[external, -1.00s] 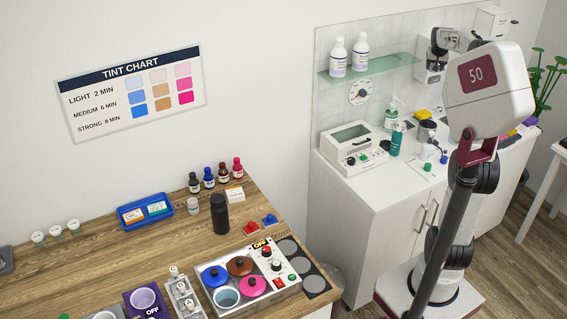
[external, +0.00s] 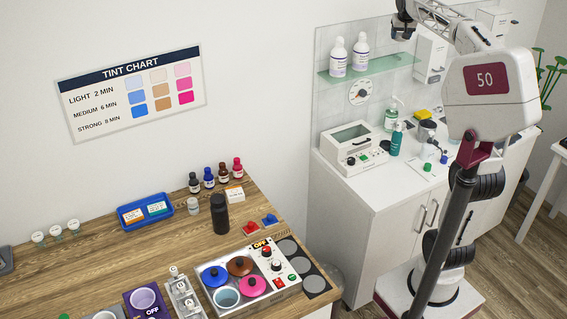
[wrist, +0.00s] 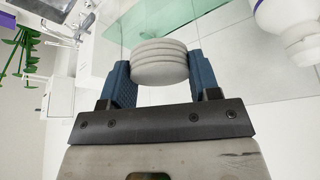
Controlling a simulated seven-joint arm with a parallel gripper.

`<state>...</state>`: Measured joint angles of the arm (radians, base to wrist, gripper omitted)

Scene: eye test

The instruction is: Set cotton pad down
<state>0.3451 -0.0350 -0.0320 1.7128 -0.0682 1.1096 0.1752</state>
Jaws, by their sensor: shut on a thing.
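My gripper (wrist: 160,76) is shut on the cotton pad (wrist: 160,62) in the wrist view. The pad is pale grey and round, with several layered ridges like a small stack, and sits between the two blue fingers. In the external view my gripper (external: 403,27) is high up by the wall, near the right end of the green glass shelf (external: 375,63). The pad is too small to make out there. The shelf also shows beyond the pad in the wrist view (wrist: 170,14). I cannot tell how far the pad is from it.
Two white bottles (external: 338,57) stand on the shelf's left part; its right part looks bare. A white wall box (external: 431,58) is right of the shelf. A white cabinet (external: 375,200) below bears a glass-lidded device (external: 352,146) and pump bottles (external: 396,140).

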